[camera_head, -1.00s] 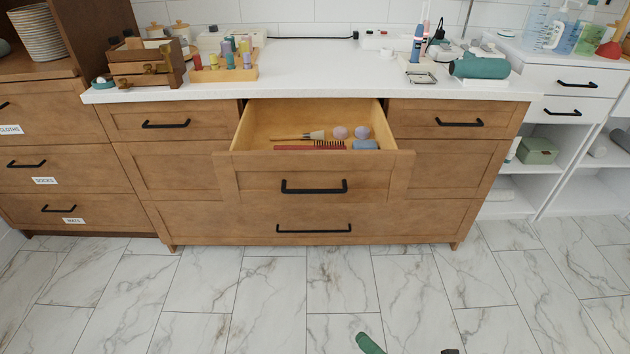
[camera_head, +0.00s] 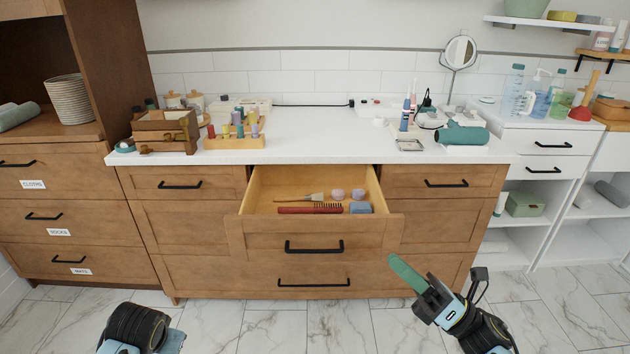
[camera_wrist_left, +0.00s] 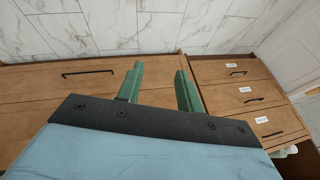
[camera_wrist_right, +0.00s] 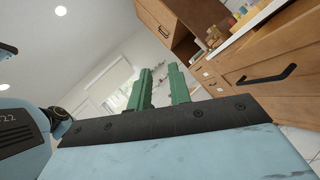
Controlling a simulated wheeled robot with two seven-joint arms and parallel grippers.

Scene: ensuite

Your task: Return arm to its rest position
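My right gripper (camera_head: 405,270) is raised in front of the cabinet's right half, its green fingers pointing up and left. In the right wrist view its two fingers (camera_wrist_right: 160,88) stand apart with nothing between them. My left arm shows at the bottom left of the head view, its fingers hidden there. In the left wrist view the left gripper's green fingers (camera_wrist_left: 160,85) are apart and empty, with the wooden cabinet front and tiled floor beyond. Neither gripper visibly touches anything.
The middle top drawer (camera_head: 318,235) is pulled out, holding a red comb (camera_head: 310,209), a brush and a blue item (camera_head: 360,207). The white countertop (camera_head: 320,145) bears a wooden box (camera_head: 165,132), bottles and a green hair dryer (camera_head: 462,134). The marble floor in front is clear.

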